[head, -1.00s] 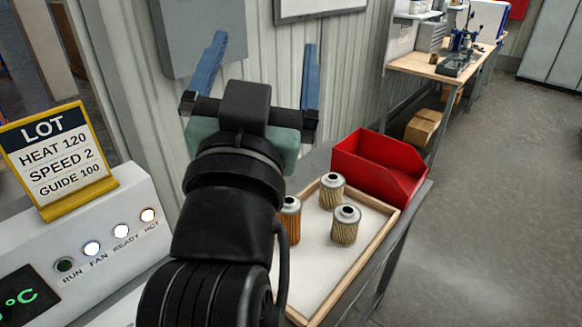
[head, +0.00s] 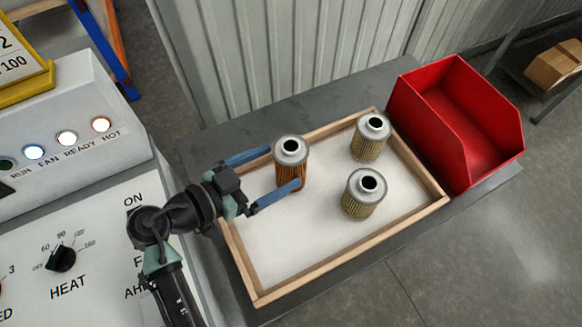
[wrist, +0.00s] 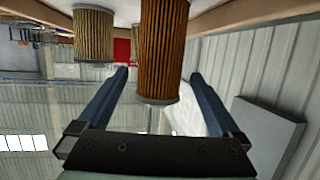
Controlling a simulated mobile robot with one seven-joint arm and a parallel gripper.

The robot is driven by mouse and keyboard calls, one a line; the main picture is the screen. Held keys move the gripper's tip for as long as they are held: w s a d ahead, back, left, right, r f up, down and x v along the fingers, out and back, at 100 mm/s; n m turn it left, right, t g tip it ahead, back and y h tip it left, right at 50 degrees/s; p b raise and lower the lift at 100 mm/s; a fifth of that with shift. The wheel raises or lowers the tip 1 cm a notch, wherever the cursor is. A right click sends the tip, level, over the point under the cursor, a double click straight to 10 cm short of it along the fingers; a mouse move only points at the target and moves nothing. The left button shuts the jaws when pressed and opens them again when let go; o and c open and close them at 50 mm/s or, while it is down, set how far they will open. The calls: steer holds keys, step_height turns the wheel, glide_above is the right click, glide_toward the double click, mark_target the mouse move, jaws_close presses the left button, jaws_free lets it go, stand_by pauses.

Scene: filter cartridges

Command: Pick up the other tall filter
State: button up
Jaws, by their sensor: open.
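The tall filter (head: 290,172), with orange-brown pleats and a grey metal cap, stands upright in the left part of the wooden tray. It is the large pleated cylinder in the middle of the wrist view (wrist: 162,50). My gripper (head: 285,167) is open, with its two blue fingers reaching over the tray's left side toward this filter. The fingertips lie to either side of it; I cannot tell whether they touch it. Two shorter, yellowish filters stand apart from it, one at the back (head: 370,140) and one nearer the front (head: 362,200).
The tray's wooden rim (head: 345,252) encloses a white floor, bare toward the front. A red open bin (head: 420,130) stands right of the tray. A white machine panel with a heat knob (head: 62,258) is at left. A corrugated wall (head: 300,60) rises behind.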

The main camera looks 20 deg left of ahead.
steer(key=p+x, duration=0.2)
steer(key=x, duration=0.5)
steer(key=shift+w+d+f, duration=0.15)
steer(key=shift+w+f, duration=0.1)
steer(key=c, duration=1.4)
